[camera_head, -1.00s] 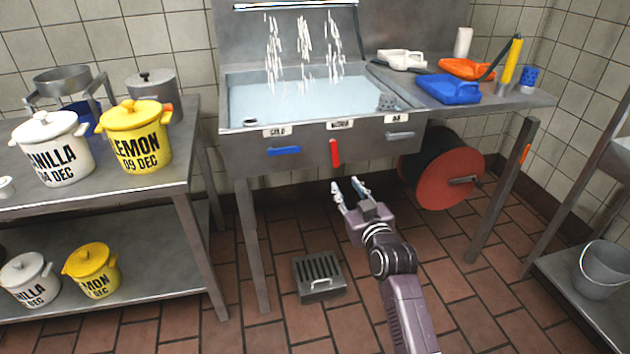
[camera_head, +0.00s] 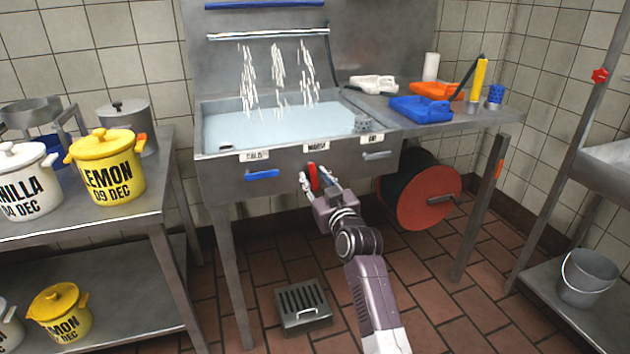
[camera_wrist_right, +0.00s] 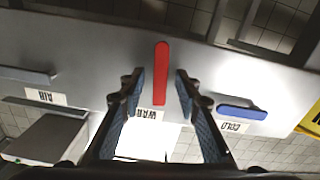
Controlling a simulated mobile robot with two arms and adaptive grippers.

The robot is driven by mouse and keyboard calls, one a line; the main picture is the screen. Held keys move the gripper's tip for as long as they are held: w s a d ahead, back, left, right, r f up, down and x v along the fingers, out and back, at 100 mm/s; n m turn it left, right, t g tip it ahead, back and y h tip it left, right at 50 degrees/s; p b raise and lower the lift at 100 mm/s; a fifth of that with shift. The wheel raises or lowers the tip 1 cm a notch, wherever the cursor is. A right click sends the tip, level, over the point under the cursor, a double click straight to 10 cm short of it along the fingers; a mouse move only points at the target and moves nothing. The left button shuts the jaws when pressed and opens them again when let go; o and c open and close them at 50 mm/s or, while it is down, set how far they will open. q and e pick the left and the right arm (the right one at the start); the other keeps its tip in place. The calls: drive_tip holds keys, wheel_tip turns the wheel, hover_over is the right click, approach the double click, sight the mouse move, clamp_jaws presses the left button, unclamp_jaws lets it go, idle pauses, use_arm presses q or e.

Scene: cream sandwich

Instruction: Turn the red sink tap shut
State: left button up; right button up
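The red tap handle (camera_head: 312,173) is a flat upright lever on the front of the steel sink (camera_head: 215,172), below the middle label. My right gripper (camera_head: 315,180) is at the handle, with one finger on each side of it. In the right wrist view the handle (camera_wrist_right: 161,70) stands with its label end between the tips of my open right gripper (camera_wrist_right: 157,82). A gap shows on both sides, so the fingers look clear of it. White water streams (camera_head: 279,80) fall into the filled basin. My left gripper is not in view.
A blue lever (camera_head: 262,174) and a grey lever (camera_head: 378,155) flank the red one. A red hose reel (camera_head: 425,198) hangs right of my arm. A floor drain (camera_head: 303,306) lies below. Pots stand on the left table (camera_head: 150,200).

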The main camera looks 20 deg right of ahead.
clamp_jaws()
idle(0.3)
idle(0.3)
